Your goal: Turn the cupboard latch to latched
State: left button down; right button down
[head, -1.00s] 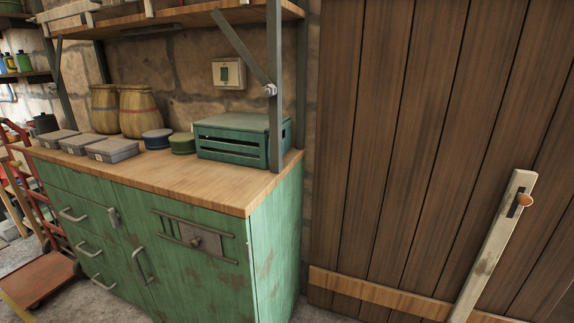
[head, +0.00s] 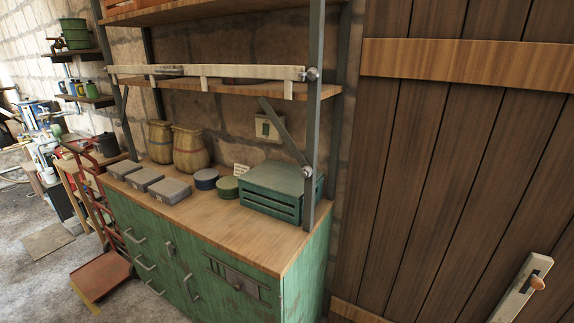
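The green cupboard (head: 308,285) stands below the wooden worktop. On its front is a grey metal plate with slats and a small round knob (head: 237,284). A small upright metal fitting (head: 170,248) sits farther left, near the drawer handles. I cannot tell which of these is the latch, or whether it is turned to latched. Neither of my grippers is in view.
The worktop (head: 262,228) holds grey boxes (head: 169,190), round tins (head: 206,179), two woven jars (head: 190,148) and a teal crate (head: 281,190). A red hand truck (head: 101,276) stands left. The plank door (head: 440,190) at right carries a pale bar with an orange-brown knob (head: 537,283).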

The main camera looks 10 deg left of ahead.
aim_at(170, 246)
jog(key=u, duration=1.25)
jog(key=i+j+z, duration=0.1)
jog(key=j, duration=0.25)
jog(key=i+j+z, duration=0.1)
jog(key=i+j, duration=0.2)
jog(key=i+j+z, duration=0.1)
jog(key=j, duration=0.3)
jog(key=i+j+z, duration=0.1)
jog(key=i+j, duration=0.35)
jog(key=j, duration=0.3)
jog(key=i+j+z, duration=0.15)
jog(key=j, duration=0.25)
jog(key=i+j+z, duration=0.1)
jog(key=j, duration=0.3)
jog(key=i+j+z, duration=0.1)
jog(key=j, duration=0.3)
jog(key=i, duration=0.05)
